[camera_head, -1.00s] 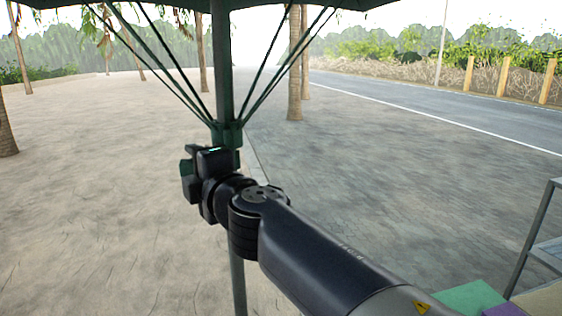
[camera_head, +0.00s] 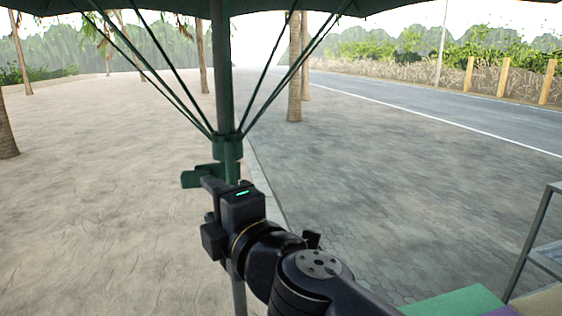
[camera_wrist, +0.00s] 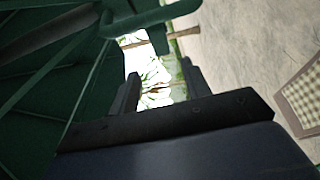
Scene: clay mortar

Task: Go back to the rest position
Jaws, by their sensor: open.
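My gripper (camera_head: 208,210) is the black end of my arm in the head view, in front of the green umbrella pole (camera_head: 222,70) and just below its collar. A small green light shows on its body. In the wrist view the two dark fingers of my gripper (camera_wrist: 160,88) stand apart with only bright background and foliage between them, so it is open and empty. Whether it touches the pole cannot be told.
The umbrella canopy (camera_head: 300,8) and its thin struts are overhead and also fill the wrist view's left side (camera_wrist: 40,80). A metal-framed shelf (camera_head: 530,240) and a green surface (camera_head: 455,303) are at lower right. Paved ground (camera_head: 370,190) beyond is clear; palm trunks stand farther off.

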